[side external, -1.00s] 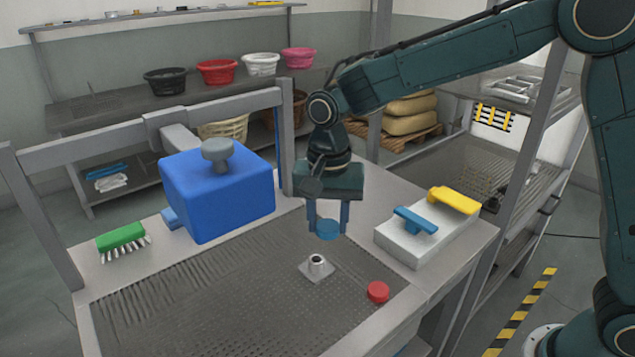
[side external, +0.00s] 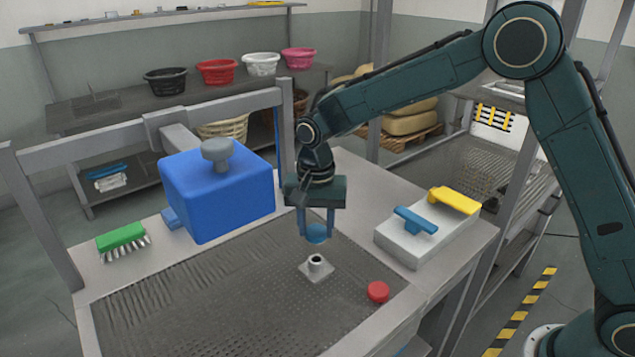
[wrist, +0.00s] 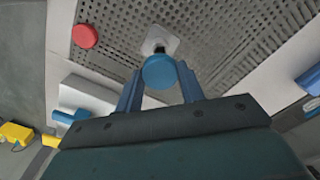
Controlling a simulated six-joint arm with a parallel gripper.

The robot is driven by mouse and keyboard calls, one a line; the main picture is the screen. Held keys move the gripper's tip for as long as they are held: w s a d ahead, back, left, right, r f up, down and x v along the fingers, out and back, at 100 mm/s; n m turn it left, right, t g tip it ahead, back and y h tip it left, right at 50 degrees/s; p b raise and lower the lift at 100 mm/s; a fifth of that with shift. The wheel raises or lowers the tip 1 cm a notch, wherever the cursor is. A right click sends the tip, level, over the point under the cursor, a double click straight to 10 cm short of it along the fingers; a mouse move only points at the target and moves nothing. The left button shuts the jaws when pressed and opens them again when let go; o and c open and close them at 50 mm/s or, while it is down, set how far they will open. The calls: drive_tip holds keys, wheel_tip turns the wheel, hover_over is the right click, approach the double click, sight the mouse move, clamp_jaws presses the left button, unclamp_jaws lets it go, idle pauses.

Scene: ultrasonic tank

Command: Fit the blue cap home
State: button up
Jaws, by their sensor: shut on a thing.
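My gripper (side external: 316,230) is shut on the blue cap (side external: 316,235), a short round disc, and holds it in the air. The cap also shows between the fingers in the wrist view (wrist: 159,72). A light grey fitting (side external: 316,267), a square base with a short upright neck and dark open top, sits on the perforated tank cover. The cap is above the fitting and apart from it, close to in line with the neck in the side view. In the wrist view the cap hides part of the neck, and the square base (wrist: 160,38) shows beyond it.
A red cap (side external: 378,292) lies right of the fitting. A white block (side external: 400,248) with blue and yellow handled pieces stands at the right. A large blue box (side external: 217,195) and a green brush (side external: 121,237) are at the left. The perforated surface (side external: 220,310) in front is clear.

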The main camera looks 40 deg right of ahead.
drive_tip(key=shift+f, duration=2.85)
drive_tip(key=shift+f, duration=0.95)
idle(2.9)
drive_tip(key=o, duration=1)
wheel_tip(320, 180, up, 14)
drive_tip(key=shift+f, duration=0.1)
